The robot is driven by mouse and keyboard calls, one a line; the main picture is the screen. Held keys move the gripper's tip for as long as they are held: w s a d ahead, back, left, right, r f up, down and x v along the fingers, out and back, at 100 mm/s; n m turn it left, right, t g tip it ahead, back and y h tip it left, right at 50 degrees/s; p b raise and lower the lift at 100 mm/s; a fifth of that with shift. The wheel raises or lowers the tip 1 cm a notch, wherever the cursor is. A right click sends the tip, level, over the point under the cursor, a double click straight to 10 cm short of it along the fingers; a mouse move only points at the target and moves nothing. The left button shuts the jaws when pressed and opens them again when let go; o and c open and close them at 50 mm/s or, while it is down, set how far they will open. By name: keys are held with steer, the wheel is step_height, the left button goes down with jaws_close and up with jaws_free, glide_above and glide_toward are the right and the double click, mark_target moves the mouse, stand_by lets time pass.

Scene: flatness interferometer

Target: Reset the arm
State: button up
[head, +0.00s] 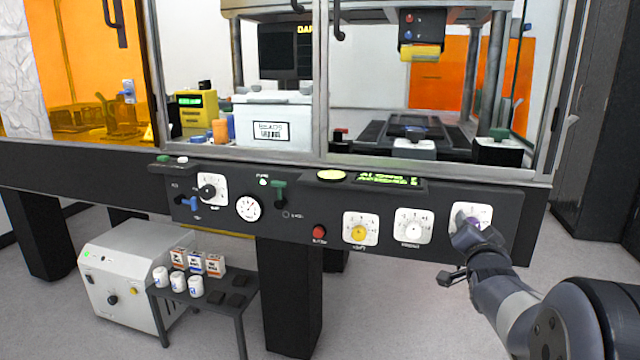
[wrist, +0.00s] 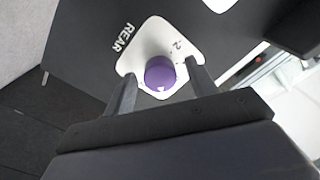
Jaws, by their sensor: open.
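My gripper (head: 462,232) is at the right end of the black control panel (head: 290,215), in front of the rightmost white dial plate. In the wrist view my gripper (wrist: 160,85) is open, with one finger on each side of a purple knob (wrist: 160,73). The knob sits on a white plate (wrist: 150,35) marked "REAR" beside it. I cannot tell whether the fingers touch the knob. In the head view the purple knob (head: 473,222) is partly hidden by my gripper. My arm reaches in from the lower right.
Left of the gripper are a white dial (head: 413,228), a yellow dial (head: 359,232) and a red button (head: 319,232). Framed glass stands above the panel. A small dark table (head: 205,295) with jars and boxes stands at lower left. The floor below the panel's right half is clear.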

steer(key=s+a+n+g+p, duration=0.1)
steer(key=s+a+n, duration=0.3)
steer(key=s, duration=0.8)
steer(key=shift+r+n+p, duration=0.35)
steer(key=shift+n+p, duration=0.15)
steer(key=shift+p, duration=0.4)
steer(key=shift+a, duration=0.15)
